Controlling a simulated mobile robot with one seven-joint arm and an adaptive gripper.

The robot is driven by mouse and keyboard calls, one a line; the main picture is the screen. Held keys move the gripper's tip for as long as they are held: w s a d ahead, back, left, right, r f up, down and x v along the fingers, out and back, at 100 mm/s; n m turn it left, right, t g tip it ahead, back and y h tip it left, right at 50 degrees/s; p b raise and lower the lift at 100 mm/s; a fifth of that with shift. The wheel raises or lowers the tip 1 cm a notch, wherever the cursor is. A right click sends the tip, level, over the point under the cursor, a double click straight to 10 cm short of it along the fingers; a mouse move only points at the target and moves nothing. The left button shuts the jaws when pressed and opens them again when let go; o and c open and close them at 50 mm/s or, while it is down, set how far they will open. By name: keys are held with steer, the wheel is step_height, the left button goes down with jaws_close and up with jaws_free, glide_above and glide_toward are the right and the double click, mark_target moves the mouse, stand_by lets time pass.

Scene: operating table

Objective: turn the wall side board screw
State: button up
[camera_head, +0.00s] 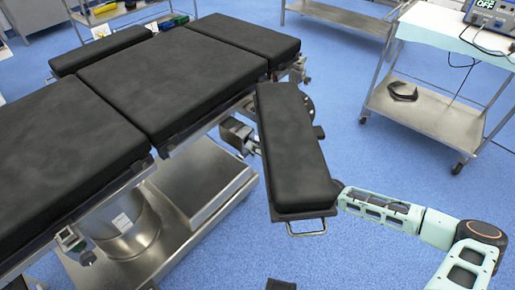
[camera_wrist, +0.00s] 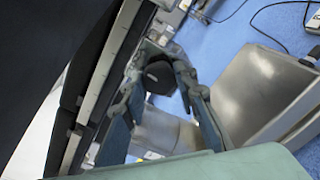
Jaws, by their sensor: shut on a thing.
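The arm board (camera_head: 290,145) is a black padded board that juts out beside the operating table (camera_head: 165,75), with a metal handle at its near end. The board screw shows in the wrist view as a dark, rounded knob (camera_wrist: 160,77) beside the metal side rail. My gripper (camera_wrist: 161,70) has its two fingers on either side of this knob and is shut on it. In the head view my arm comes in from the lower right and passes under the board, so the gripper and the screw are hidden there.
A steel trolley (camera_head: 433,112) with a device and cables stands at the upper right. The table's steel base (camera_head: 200,180) is at the lower left. Blue floor is clear between the board and the trolley.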

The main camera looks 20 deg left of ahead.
steer(key=shift+w+d+r+n+b, duration=0.1)
steer(key=shift+n+b, duration=1.2)
steer(key=shift+n, duration=7)
steer(key=shift+w+n+b, duration=0.1)
steer(key=shift+n+b, duration=1.2)
steer(key=shift+n, duration=7)
steer(key=o, duration=1.2)
steer(key=shift+c, duration=0.2)
steer(key=shift+s, duration=0.1)
